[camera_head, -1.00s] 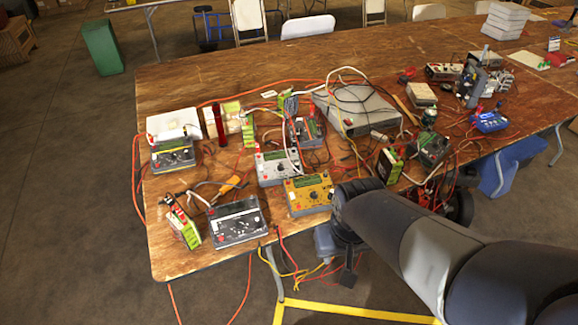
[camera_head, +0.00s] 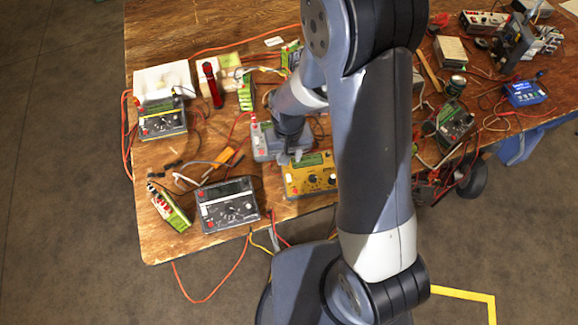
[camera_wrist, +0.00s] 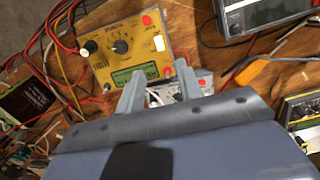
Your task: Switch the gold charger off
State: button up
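The gold charger (camera_head: 325,185) lies at the table's front edge, partly hidden by my arm in the head view. In the wrist view the gold charger (camera_wrist: 95,60) shows a greenish display with dark text, a large black knob, a smaller knob, red sockets and a small white part that may be a switch. My gripper (camera_wrist: 160,82) is open, its two fingers apart with nothing held between them. The fingers are near the display edge of the charger; I cannot tell if they touch it. In the head view my gripper (camera_head: 290,157) is just behind the gold charger.
A silver charger (camera_head: 263,142) stands right behind, partly under my gripper. A dark grey charger (camera_head: 228,204) stands to the left. Red and yellow cables (camera_wrist: 70,75) run beside the gold charger. A blue charger (camera_head: 524,92) sits far right.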

aim_at(289, 178)
notch_tip(289, 178, down, 10)
jog(key=shift+r+p, duration=0.1)
jog(key=shift+p, duration=0.65)
grip_shut()
